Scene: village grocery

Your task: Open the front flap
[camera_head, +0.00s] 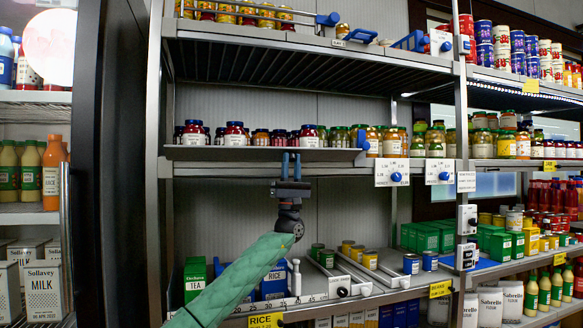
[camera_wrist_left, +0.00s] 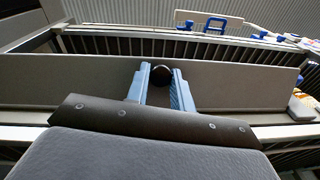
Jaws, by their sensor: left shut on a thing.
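The front flap (camera_head: 225,154) is a long grey panel along the front edge of the middle shelf, below a row of jars. My left gripper (camera_head: 291,162) reaches up to it from below, right of its middle. In the left wrist view the flap (camera_wrist_left: 235,90) runs across the picture, and a round black knob (camera_wrist_left: 161,74) sits on it. The blue fingers of my left gripper (camera_wrist_left: 160,85) are shut on the knob, one on each side. In the head view the fingers hide the knob. My right gripper is not in view.
Jars (camera_head: 235,134) with red and dark contents stand close behind the flap. Below is a lower shelf with tea boxes (camera_head: 195,277) and cans (camera_head: 326,258). A dark upright panel (camera_head: 118,150) stands left.

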